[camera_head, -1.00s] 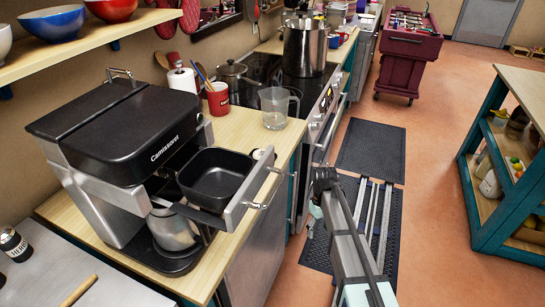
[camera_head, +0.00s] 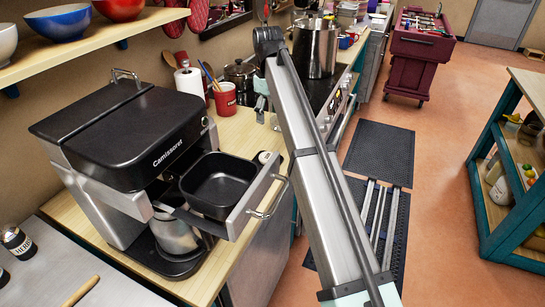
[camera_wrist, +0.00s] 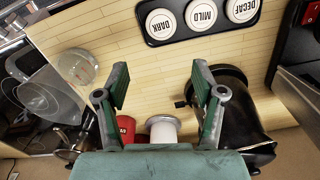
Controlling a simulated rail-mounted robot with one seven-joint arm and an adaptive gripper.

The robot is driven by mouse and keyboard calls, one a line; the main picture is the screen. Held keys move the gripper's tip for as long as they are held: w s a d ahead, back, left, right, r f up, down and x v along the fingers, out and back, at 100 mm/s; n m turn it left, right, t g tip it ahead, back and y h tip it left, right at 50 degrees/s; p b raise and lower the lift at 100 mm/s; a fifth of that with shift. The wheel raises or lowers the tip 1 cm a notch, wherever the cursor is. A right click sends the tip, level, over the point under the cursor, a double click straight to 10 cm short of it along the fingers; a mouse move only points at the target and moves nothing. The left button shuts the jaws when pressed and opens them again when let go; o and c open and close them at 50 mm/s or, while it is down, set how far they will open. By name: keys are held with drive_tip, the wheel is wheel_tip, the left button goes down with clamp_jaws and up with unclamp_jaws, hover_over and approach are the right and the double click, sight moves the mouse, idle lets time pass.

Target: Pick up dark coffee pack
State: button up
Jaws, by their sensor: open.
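The dark coffee pack (camera_wrist: 160,24) is a white round-topped pack lettered DARK, at the top middle of the wrist view. It sits in a black tray (camera_wrist: 176,43) beside the mild pack (camera_wrist: 203,13) and the decaf pack (camera_wrist: 243,9). My gripper (camera_wrist: 158,90) is open and empty, its two green fingers apart over the wooden counter. The dark pack lies beyond the fingertips, apart from them. I cannot make out the packs in the head view, where my arm reaches over the counter's right edge.
The black coffee machine (camera_head: 131,135) stands on the counter with its basket (camera_head: 219,184) pulled out. A red cup (camera_head: 225,98), paper towel roll (camera_head: 190,82) and large steel pot (camera_head: 315,47) stand behind. A glass jug (camera_wrist: 76,66) and a dark rounded object (camera_wrist: 226,108) flank my fingers.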

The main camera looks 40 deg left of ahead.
drive_tip(key=p, duration=0.3)
hover_over(268, 156)
wheel_tip(268, 156, down, 12)
drive_tip(key=shift+w+d+r, duration=0.1)
drive_tip(key=shift+r, duration=0.1)
drive_tip(key=shift+f+p, duration=1.05)
drive_tip(key=shift+f, duration=1.6)
drive_tip(key=c, duration=0.6)
